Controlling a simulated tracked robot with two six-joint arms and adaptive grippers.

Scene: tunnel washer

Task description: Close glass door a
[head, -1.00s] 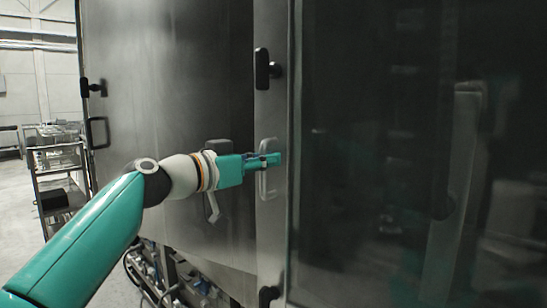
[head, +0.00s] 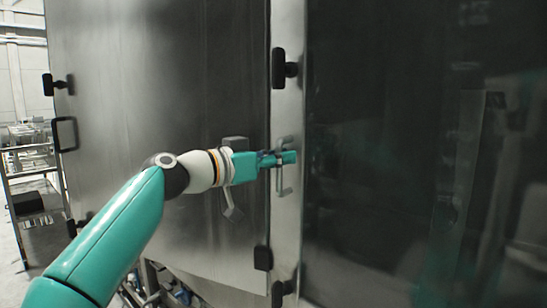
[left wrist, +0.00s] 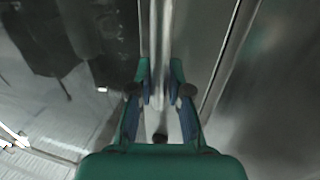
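The glass door (head: 390,130), large and dark, fills the right of the head view. Its steel edge strip (head: 287,112) stands close beside the washer's steel panel (head: 165,75); I cannot tell whether it is fully flush. A metal bar handle (head: 283,183) sits on that strip. My left gripper (head: 289,157) is at the handle, with its fingers around the bar. In the left wrist view, the gripper (left wrist: 160,75) has one finger on each side of the upright bar and appears closed on it. My right gripper is not in view.
Black latches (head: 285,68) sit on the door strip, with another lower on the panel (head: 263,258). A second black handle (head: 66,134) is at the panel's left edge. A metal cart (head: 36,190) stands at far left, on open floor.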

